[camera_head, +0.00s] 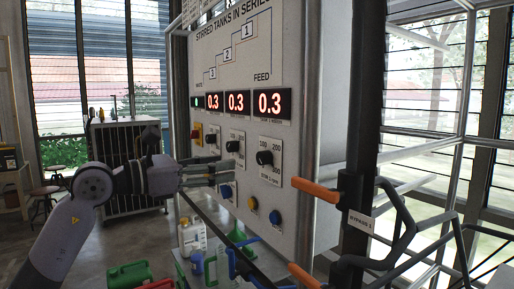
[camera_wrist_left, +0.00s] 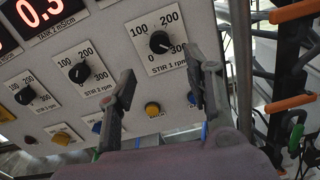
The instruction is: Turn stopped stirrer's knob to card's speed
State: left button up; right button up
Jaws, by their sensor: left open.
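The grey panel (camera_head: 247,60) carries a row of black stirrer knobs: the STIR 1 knob (camera_head: 264,157), the STIR 2 knob (camera_head: 232,146) and the leftmost, STIR 3, knob (camera_head: 211,138). In the left wrist view the STIR 1 knob (camera_wrist_left: 159,42), STIR 2 knob (camera_wrist_left: 78,72) and STIR 3 knob (camera_wrist_left: 25,95) show with printed speed scales. My left gripper (camera_head: 222,171) is open and empty in front of the panel. In the wrist view its fingers (camera_wrist_left: 163,76) spread below the STIR 1 knob, not around it. I cannot read a speed card or tell which stirrer is stopped.
Red displays (camera_head: 237,103) reading 0.3 sit above the knobs. A yellow button (camera_wrist_left: 152,108) and blue button (camera_head: 275,217) are below. Orange-handled pipework (camera_head: 316,191) stands right of the panel. Bottles and a green funnel (camera_head: 238,236) stand below it.

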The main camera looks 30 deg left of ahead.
aim_at(259, 159)
pick_arm(q)
jog(key=p+x, duration=0.4)
jog(key=x, duration=0.5)
jog(key=shift+w+d, duration=0.1)
jog(key=shift+w, duration=0.15)
jog(key=shift+w+d, duration=0.2)
jog(key=shift+w, duration=0.15)
grip_shut()
